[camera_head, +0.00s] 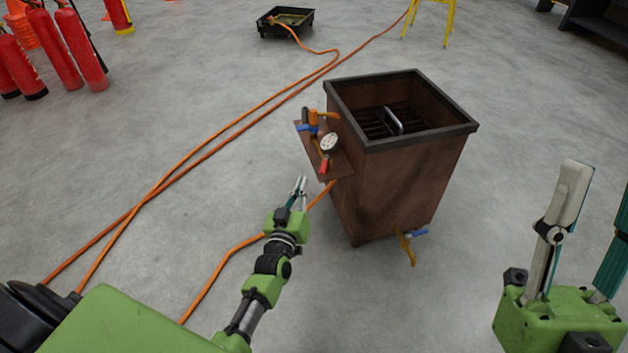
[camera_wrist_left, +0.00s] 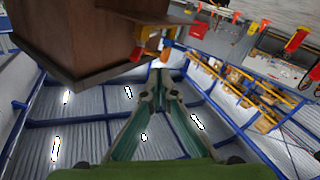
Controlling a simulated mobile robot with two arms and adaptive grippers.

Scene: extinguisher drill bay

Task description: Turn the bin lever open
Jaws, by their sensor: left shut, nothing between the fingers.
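The brown bin (camera_head: 400,185) with a dark rim stands on the floor right of centre. Its left side carries a small panel (camera_head: 338,168) with a blue lever (camera_head: 307,128), an orange valve, a round gauge (camera_head: 328,142) and a red handle (camera_head: 324,164). Another blue lever (camera_head: 417,233) sits on a yellow pipe low on the bin. My left gripper (camera_head: 300,184) is shut and empty, below and left of the panel and apart from it. In the left wrist view the bin (camera_wrist_left: 75,35) is at upper left, beyond the fingertips (camera_wrist_left: 160,75). My right gripper (camera_head: 602,180) is open and empty at right.
Orange hoses (camera_head: 180,178) run across the floor on the left, and one passes near my left gripper to the bin. Red extinguishers (camera_head: 80,50) stand at upper left. A black tray (camera_head: 287,22) and a yellow stand (camera_head: 430,20) are at the back. Floor right of the bin is clear.

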